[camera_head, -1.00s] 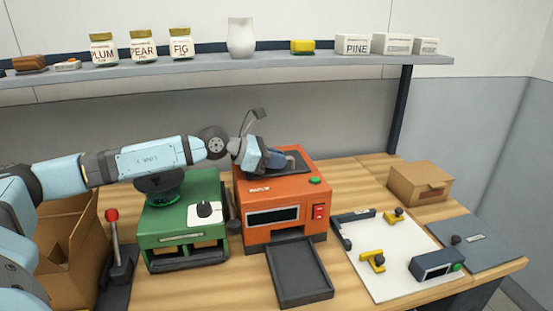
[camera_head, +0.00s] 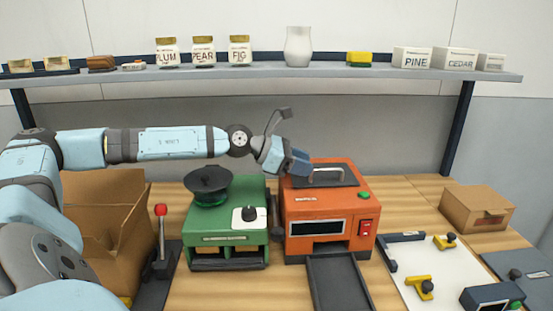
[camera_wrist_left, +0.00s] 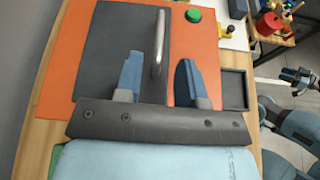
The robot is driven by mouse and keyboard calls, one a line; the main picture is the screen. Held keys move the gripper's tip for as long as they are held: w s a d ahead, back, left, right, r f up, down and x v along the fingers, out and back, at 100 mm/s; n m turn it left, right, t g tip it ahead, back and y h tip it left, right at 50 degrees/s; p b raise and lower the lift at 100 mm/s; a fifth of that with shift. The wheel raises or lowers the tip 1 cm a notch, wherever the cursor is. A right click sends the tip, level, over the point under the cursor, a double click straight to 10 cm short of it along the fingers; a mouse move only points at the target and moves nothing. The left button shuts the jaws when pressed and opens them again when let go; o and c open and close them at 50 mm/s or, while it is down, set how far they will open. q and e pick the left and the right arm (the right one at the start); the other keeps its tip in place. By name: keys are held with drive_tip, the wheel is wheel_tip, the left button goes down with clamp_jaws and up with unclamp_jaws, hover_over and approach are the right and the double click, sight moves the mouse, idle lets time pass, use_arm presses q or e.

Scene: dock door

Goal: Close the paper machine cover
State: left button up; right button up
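The orange machine (camera_head: 328,210) stands on the bench with a dark flat cover (camera_head: 343,179) on its top. The cover looks flat against the top and carries a metal bar handle (camera_head: 326,172). My left gripper (camera_head: 299,162) is at the left edge of the cover, just left of the handle. In the left wrist view my left gripper (camera_wrist_left: 160,80) is open and empty, with the handle (camera_wrist_left: 160,42) lying ahead of and between its fingers. The cover (camera_wrist_left: 115,50) also fills much of that view.
A green machine (camera_head: 228,225) with a black round top stands at the left, beside a red-knobbed lever (camera_head: 161,215) and a cardboard box (camera_head: 105,245). A dark tray (camera_head: 338,285) extends in front of the orange machine. A shelf (camera_head: 270,75) with jars runs behind.

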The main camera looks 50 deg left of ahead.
use_arm(q)
drive_tip(key=b+v, duration=0.3)
drive_tip(key=v, duration=0.4)
drive_tip(key=shift+s, duration=0.1)
idle(0.7)
